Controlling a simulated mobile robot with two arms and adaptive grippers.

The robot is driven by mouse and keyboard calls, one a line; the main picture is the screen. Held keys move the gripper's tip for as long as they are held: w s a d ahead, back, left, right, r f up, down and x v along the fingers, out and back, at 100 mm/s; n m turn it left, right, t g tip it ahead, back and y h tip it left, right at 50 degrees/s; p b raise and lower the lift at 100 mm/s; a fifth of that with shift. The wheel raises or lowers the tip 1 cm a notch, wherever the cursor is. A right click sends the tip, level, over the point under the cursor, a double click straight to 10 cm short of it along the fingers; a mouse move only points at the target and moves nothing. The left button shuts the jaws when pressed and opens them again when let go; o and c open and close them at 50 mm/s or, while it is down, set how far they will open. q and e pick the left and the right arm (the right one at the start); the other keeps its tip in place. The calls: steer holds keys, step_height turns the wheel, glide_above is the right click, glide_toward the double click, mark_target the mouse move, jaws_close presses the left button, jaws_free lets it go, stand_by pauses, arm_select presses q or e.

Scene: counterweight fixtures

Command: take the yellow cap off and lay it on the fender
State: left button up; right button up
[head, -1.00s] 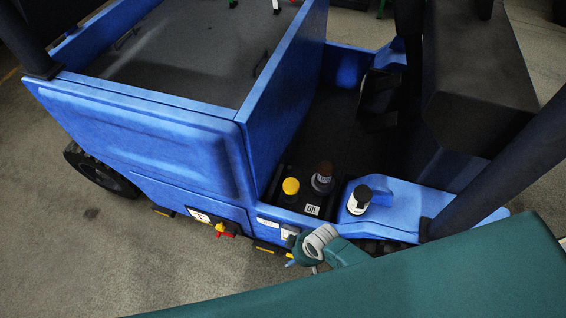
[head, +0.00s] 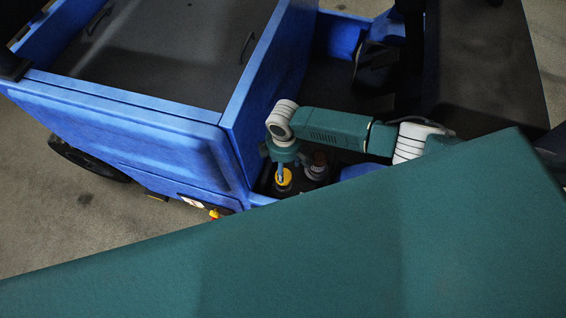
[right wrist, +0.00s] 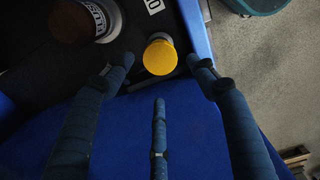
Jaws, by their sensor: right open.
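The blue fender (head: 361,171) is mostly hidden behind my right arm and body. My left gripper is not in view.
A brown-capped container (head: 317,168) stands close beside the yellow cap, also in the right wrist view (right wrist: 72,20). The blue cargo-bed wall (head: 250,95) rises at left.

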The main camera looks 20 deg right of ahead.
mark_target(287, 173)
step_height(287, 173, down, 7)
steer(key=b, duration=0.5)
steer(key=shift+f, duration=0.15)
steer(key=shift+f+b, duration=0.4)
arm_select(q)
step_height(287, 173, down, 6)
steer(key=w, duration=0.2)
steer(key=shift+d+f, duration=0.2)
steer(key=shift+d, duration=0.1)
arm_select(e)
steer(key=shift+a+r, duration=0.1)
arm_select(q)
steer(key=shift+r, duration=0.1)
arm_select(e)
steer(key=c, duration=1.1)
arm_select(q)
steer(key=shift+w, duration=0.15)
